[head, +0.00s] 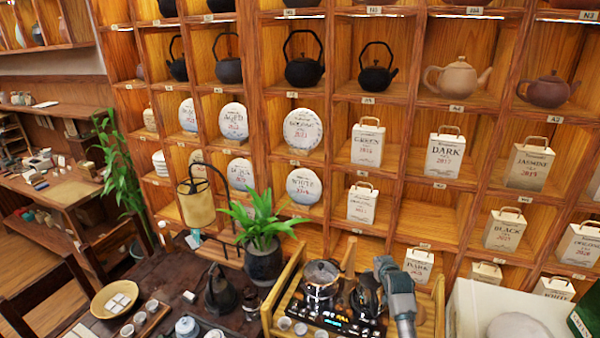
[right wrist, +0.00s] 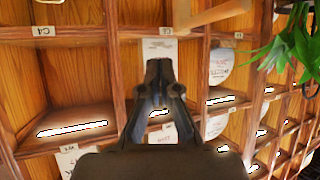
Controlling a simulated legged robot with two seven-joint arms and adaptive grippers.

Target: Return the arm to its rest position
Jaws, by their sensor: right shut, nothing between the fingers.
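My right arm (head: 398,300) reaches in from the bottom of the head view, with its grey-blue link over the right part of the wooden tea stand. My right gripper (head: 368,285) is dark and hard to make out there. It shows clearly in the right wrist view (right wrist: 160,75), where its black fingers are shut and empty. It points toward the shelf wall, with a white tea box (right wrist: 160,55) behind the fingertips. It touches nothing that I can see. My left gripper is not in view.
A glass kettle (head: 321,278) stands on the stand beside a wooden post (head: 348,257). A potted plant (head: 263,235) is left of it. Shelves (head: 428,222) with tea cakes, boxes and teapots fill the back. A pale block (head: 470,310) is right of my arm.

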